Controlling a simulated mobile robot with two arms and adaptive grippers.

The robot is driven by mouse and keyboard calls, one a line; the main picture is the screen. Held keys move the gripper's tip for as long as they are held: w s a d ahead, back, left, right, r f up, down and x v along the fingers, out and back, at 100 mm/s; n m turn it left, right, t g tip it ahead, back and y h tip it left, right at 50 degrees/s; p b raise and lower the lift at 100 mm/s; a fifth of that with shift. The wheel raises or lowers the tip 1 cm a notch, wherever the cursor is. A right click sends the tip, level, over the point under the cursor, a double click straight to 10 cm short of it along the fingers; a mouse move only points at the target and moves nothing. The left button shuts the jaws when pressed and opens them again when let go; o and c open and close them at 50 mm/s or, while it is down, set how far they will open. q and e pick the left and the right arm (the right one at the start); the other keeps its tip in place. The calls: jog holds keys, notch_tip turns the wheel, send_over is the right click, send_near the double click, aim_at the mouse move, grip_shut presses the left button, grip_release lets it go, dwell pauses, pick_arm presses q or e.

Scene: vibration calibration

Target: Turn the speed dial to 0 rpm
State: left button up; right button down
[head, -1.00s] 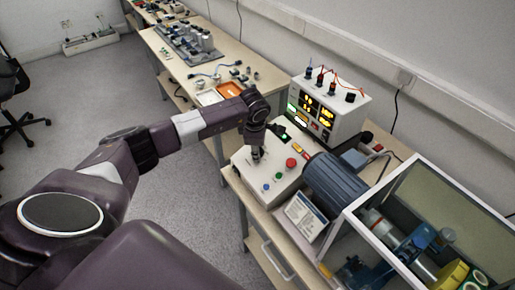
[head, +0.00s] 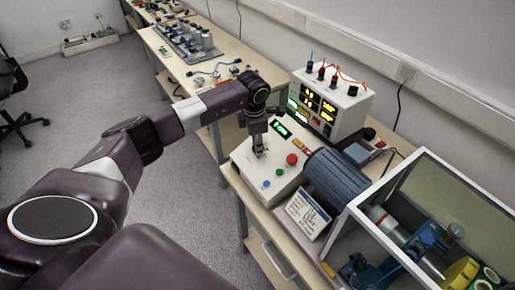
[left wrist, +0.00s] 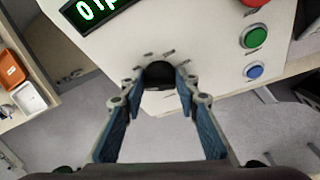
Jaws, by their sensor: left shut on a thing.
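The speed dial (left wrist: 158,72) is a dark round knob on the white control box, with short marks around it in the left wrist view. My left gripper (left wrist: 161,84) has its blue-padded fingers on both sides of the dial and is shut on it. In the head view my left gripper (head: 260,147) points down at the control box (head: 243,169) and hides the dial. A green-lit display (left wrist: 93,8) is partly cut off in the left wrist view; a 0 is readable at its left. The display also shows in the head view (head: 280,128). My right gripper is not in view.
A red button (head: 292,159), a green button (head: 279,171) and a blue button (head: 266,183) sit beside the dial. A meter unit (head: 341,112) with yellow digits stands behind. A grey motor (head: 336,178) and a framed enclosure (head: 365,207) are at the right.

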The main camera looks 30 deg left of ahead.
pick_arm(q)
jog(key=n, duration=0.1)
jog(key=n+b, duration=0.1)
jog(key=shift+w+a+n+h+b, duration=0.15)
jog(key=shift+n+h+b, duration=0.15)
jog(key=shift+n+h, duration=0.1)
jog(key=n+h+b, duration=0.1)
jog(key=n, duration=0.2)
jog(key=shift+a+g, duration=0.15)
jog(key=shift+g, duration=0.25)
jog(key=n+h, duration=0.1)
jog(key=n, duration=0.2)
jog(key=shift+a+n+b, duration=0.15)
jog(key=shift+n+b, duration=0.15)
jog(key=shift+b, duration=0.1)
jog(key=shift+n+h, duration=0.7)
jog(key=shift+n, duration=1)
jog(key=shift+a, duration=0.1)
jog(key=o, duration=1.2)
jog(key=shift+c, duration=0.2)
